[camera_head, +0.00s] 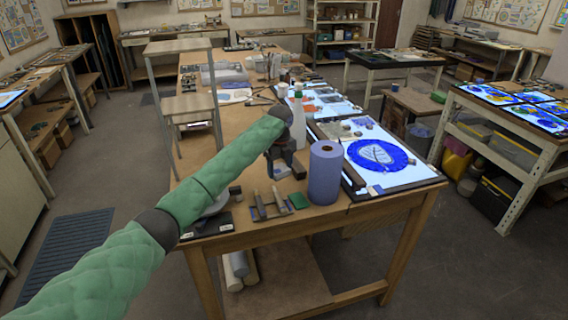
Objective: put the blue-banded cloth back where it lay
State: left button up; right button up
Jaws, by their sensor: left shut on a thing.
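My left arm comes in from the lower left in a green padded sleeve. My left gripper (284,160) is dark and sits low over the near part of the wooden worktable (285,225), left of a blue paper roll. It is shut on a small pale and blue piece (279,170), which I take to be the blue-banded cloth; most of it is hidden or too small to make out. I cannot tell whether the cloth touches the tabletop. My right gripper is not in view.
The upright blue roll (325,172) stands just right of my left gripper. A small wooden rack (268,205) lies in front, near the table edge. A white bottle (298,115) stands behind. A lit panel with a blue round glass design (380,156) is to the right.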

pick_arm(q)
jog(key=s+a+n, duration=0.2)
jog(key=s+n, duration=0.2)
jog(key=s, duration=0.1)
jog(key=s+a+f+n, duration=0.1)
jog(key=s+a+n, duration=0.2)
jog(key=s+n, duration=0.1)
jog(key=s+a+f+n, duration=0.1)
jog(key=s+a+n, duration=0.2)
jog(key=s+n, duration=0.2)
jog(key=shift+s+a+f, duration=0.15)
jog(key=shift+s+f, duration=0.05)
jog(key=shift+s, duration=0.5)
jog(key=s+a+f+n, duration=0.1)
jog(key=s+a+n, duration=0.3)
jog(key=s+n, duration=0.3)
jog(key=s+a+f+n, duration=0.1)
jog(key=s+a+n, duration=0.3)
jog(key=s+n, duration=0.4)
jog(key=shift+s+a+f, duration=0.15)
jog(key=shift+s+a, duration=0.25)
jog(key=shift+s, duration=0.75)
jog(key=shift+s+a+f, duration=0.1)
jog(key=shift+a, duration=0.1)
